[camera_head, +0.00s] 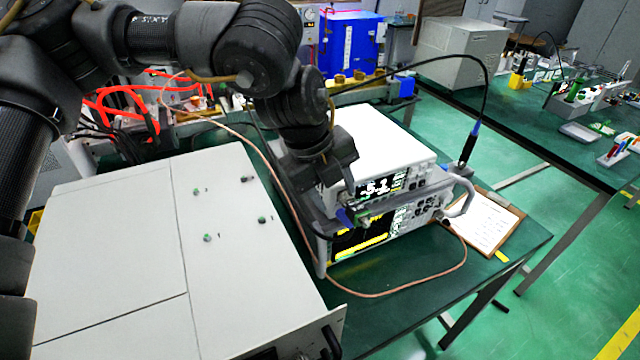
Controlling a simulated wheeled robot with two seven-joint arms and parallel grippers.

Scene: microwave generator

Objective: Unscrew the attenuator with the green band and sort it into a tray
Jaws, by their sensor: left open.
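My left gripper (343,205) comes down from above at the left front of the stacked instruments. It is open. A small green-banded part (364,219), which looks like the attenuator, shows close to its fingertips at the front panel. A blue part (344,216) sits just left of it. The gripper hides some of this area, and I cannot tell whether the fingers touch either part. The instruments (385,136) have a white top and lit displays on the front. No sorting tray can be clearly made out. My right gripper is not in view.
A large grey cabinet (110,230) fills the left. A copper-coloured cable (440,277) loops over the green table. A black cable with a blue end (474,130) arches above the instruments. A clipboard (485,222) lies to the right. The far bench holds small coloured parts (618,150).

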